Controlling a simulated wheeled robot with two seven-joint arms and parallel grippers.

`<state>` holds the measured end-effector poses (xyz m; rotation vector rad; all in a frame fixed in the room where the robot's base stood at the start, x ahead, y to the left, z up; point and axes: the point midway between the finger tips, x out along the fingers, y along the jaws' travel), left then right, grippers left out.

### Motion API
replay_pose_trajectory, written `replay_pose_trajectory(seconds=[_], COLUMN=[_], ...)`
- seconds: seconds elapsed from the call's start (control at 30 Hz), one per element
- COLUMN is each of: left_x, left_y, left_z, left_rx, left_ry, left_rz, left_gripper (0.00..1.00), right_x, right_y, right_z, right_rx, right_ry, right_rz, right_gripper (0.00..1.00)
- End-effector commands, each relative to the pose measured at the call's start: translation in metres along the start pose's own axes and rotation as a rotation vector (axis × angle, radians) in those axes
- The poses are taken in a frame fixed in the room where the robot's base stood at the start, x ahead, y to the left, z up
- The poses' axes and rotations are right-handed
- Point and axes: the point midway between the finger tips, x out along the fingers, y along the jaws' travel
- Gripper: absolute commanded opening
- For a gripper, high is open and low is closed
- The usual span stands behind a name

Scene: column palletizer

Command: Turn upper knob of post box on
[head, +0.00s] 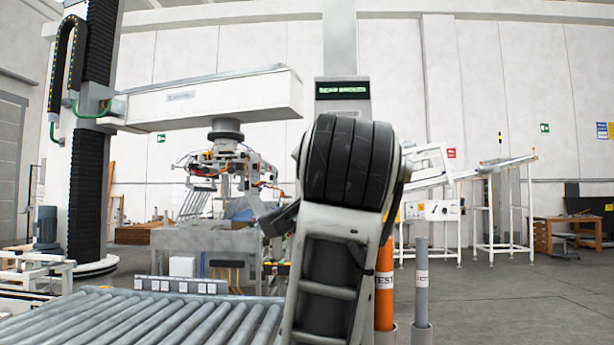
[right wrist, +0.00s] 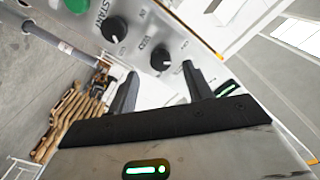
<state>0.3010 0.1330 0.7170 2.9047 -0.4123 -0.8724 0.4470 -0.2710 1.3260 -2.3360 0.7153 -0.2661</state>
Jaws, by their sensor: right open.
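In the right wrist view, a light grey control panel (right wrist: 140,38) crosses the top at a slant. It carries a green button (right wrist: 77,4) marked START and two black round knobs, one beside START (right wrist: 114,28) and one farther right (right wrist: 161,58). My right gripper (right wrist: 157,70) is open, its two black fingers pointing at the panel. The right-hand knob shows between the fingertips; contact cannot be told. In the head view my arm covers the middle, and a grey post with a lit display (head: 342,90) rises behind it. My left gripper is not in view.
A roller conveyor (head: 150,318) lies at lower left in the head view. An orange post (head: 384,290) and a grey post (head: 421,285) stand just right of my arm. A palletizer with a white beam (head: 215,100) is behind. Open floor lies at right.

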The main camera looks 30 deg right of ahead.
Motion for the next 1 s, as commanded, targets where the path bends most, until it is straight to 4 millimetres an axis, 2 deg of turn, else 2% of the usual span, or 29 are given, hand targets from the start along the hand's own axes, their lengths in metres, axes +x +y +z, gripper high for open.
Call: replay_pose_trajectory(seconds=[0.1,0.3,0.67,0.83,1.0], left_x=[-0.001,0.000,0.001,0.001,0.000], left_y=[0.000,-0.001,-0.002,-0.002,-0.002], left_z=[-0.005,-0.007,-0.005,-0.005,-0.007], left_rx=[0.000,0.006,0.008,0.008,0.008], left_ry=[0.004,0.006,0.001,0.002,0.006], left_rz=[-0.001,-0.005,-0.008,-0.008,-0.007], left_gripper=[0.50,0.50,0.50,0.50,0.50], right_x=[0.022,0.043,0.048,0.048,0.048], right_y=[0.000,0.000,0.000,0.000,0.000], right_z=[-0.001,0.000,0.000,0.000,0.000], right_rx=[-0.003,-0.002,0.000,0.000,0.002], right_ry=[0.000,0.000,0.000,0.000,-0.001], right_rz=[0.004,0.002,0.000,0.000,0.001], right_gripper=[0.51,0.51,0.51,0.06,0.06])
